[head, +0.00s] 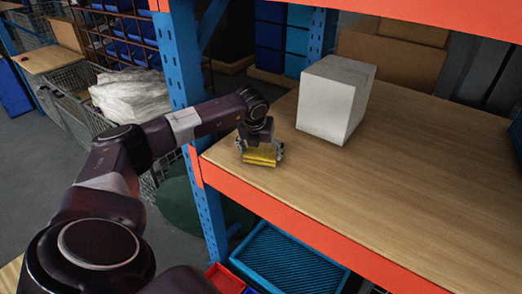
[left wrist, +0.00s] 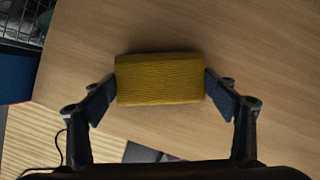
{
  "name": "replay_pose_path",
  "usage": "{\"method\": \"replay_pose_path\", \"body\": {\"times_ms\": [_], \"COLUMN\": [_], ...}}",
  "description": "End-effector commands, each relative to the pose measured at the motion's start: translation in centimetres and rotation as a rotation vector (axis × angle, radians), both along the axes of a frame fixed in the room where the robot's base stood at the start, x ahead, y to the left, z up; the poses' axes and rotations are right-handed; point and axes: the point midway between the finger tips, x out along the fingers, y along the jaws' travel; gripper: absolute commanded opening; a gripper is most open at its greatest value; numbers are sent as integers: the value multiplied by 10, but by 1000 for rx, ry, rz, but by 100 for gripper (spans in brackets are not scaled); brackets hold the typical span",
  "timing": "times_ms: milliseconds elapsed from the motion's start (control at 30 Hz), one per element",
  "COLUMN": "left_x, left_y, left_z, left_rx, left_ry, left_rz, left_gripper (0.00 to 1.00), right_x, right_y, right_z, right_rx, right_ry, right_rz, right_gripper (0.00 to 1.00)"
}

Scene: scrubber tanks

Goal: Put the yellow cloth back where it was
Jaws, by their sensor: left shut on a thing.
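The yellow cloth (head: 261,155) is a small folded block with a ribbed surface. It is at the left front part of the wooden shelf board (head: 420,190). My left gripper (head: 260,153) points down over the board with its fingers on the two ends of the cloth. In the left wrist view the cloth (left wrist: 160,79) sits squarely between both finger pads, which touch its ends. I cannot tell whether the cloth rests on the board or is held just above it. My right gripper is in neither view.
A white box (head: 334,100) stands on the board behind and right of my left gripper. A blue upright post (head: 183,70) and an orange front beam (head: 300,222) edge the shelf. An orange beam (head: 440,15) crosses above. The board's right part is clear.

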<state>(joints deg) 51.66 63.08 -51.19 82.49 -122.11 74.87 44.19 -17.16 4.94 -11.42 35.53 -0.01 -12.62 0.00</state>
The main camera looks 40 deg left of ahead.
Motion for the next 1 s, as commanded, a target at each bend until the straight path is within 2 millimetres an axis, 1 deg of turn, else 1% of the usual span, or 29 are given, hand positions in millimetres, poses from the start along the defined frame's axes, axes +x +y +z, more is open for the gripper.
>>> {"method": "replay_pose_path", "body": {"times_ms": [167,267,300,433,467,767,833,900,1000], "left_x": [0,0,0,0,0,0,1,-1,-7], "left_y": [0,0,0,0,0,0,0,-1,-4], "left_z": [0,-4,-4,-3,-3,-1,3,7,22], "left_rx": [0,0,0,-1,-1,0,0,-1,0], "left_ry": [-1,-1,-1,0,0,-1,-1,-5,-6], "left_rz": [0,0,0,0,0,0,0,0,-2], "left_gripper": [56,56,80,94,96,96,96,96,96], "right_x": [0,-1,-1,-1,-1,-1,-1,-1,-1], "right_y": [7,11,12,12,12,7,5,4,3], "right_z": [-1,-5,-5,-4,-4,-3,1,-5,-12], "right_rx": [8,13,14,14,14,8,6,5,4], "right_ry": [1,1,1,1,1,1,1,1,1], "right_rz": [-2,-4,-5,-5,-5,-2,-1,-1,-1], "right_gripper": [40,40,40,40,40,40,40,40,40]}}
